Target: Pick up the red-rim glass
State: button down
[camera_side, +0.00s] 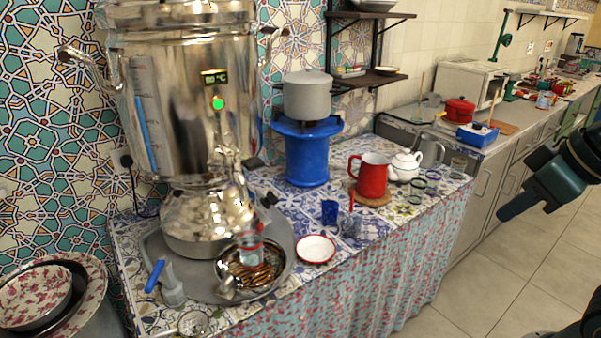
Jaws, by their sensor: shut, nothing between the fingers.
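The red-rim glass (250,246) is a clear glass with a reddish band near its top. It stands upright on the round drip grate (262,275) below the samovar's tap. My gripper (507,208) is at the right side of the view, dark, shut and empty. It hangs in front of the floor, beyond the table's right end and well apart from the glass.
The large steel samovar (185,110) towers just behind the glass. Air above the table's right front is clear.

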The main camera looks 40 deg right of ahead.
jog(key=shift+c, duration=2.3)
grip_release()
jog(key=w+a+n+g+y, duration=0.1)
jog(key=w+a+n, duration=0.3)
jog(key=w, duration=0.8)
jog(key=w+a+n+y, duration=0.2)
jog(key=w+a+n, duration=0.15)
jog(key=w, duration=0.95)
jog(key=w+a+f+n+g+y, duration=0.1)
jog(key=w+a+f+n, duration=0.2)
jog(key=w+f, duration=0.5)
jog(key=w+a+f+n+g+y, duration=0.1)
jog(key=w+a+f+n, duration=0.2)
jog(key=w+f, duration=0.5)
jog(key=shift+a+f+y, duration=0.3)
jog(key=shift+a+f, duration=0.25)
jog(key=shift+a, duration=0.2)
